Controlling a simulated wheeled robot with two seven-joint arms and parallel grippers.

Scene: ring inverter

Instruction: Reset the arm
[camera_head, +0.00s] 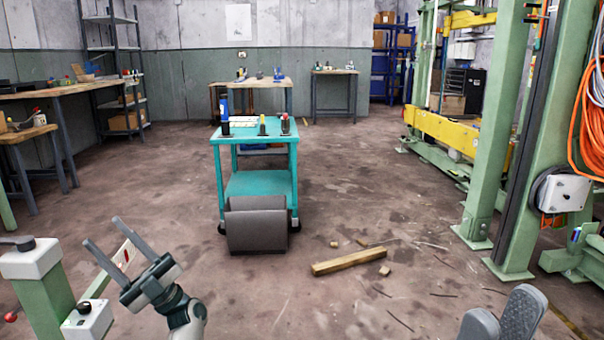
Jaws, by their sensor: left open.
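My left gripper (104,232) is at the lower left in the head view. Its two grey fingers are spread apart and point up and left, with nothing between them. Its wrist and a short piece of my left arm show below it at the bottom edge. The fingers overlap a green post with a red-and-white label in the picture; I cannot tell whether they touch.
A teal cart (257,185) with tools stands ahead, a dark grey box (256,226) before it. A wooden beam (348,261) and scraps lie on the floor. Green posts (490,130) stand right. The centre floor is mostly clear.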

